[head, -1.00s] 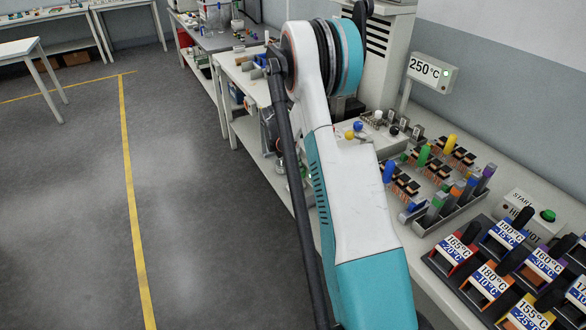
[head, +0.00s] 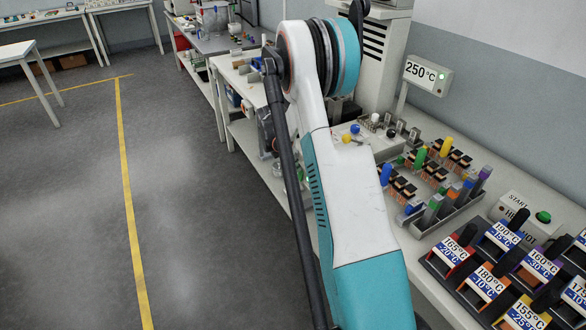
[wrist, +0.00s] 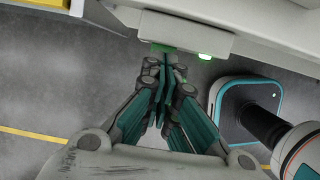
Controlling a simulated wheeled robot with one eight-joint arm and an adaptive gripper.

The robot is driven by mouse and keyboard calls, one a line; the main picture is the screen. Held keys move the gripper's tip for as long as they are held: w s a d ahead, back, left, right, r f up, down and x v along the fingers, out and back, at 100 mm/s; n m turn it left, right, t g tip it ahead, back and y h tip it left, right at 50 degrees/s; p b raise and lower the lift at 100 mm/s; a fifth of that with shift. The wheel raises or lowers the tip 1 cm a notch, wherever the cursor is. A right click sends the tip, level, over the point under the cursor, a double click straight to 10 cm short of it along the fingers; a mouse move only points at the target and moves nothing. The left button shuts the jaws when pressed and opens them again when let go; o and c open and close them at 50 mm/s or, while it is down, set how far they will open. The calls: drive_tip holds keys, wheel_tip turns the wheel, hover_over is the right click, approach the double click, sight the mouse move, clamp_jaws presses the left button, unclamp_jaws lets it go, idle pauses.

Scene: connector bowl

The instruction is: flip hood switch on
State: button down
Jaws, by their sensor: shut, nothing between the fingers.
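In the wrist view, a small pale switch box (wrist: 185,30) is fixed to the edge of a white surface. In the head view my arm hides the gripper and the switch box.
In the head view, a bench on the right holds a 250 °C display (head: 424,74), a tray with coloured parts (head: 440,222), a green start button (head: 543,217) and several temperature-labelled blocks (head: 480,285). Open grey floor (head: 60,200) with a yellow line lies left.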

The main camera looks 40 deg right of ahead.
drive_tip(key=a+p+v, duration=0.1)
drive_tip(key=p+v, duration=0.2)
drive_tip(key=v, duration=0.8)
drive_tip(key=shift+w+p, duration=0.15)
drive_tip(key=shift+p, duration=0.15)
drive_tip(key=shift+r, duration=0.1)
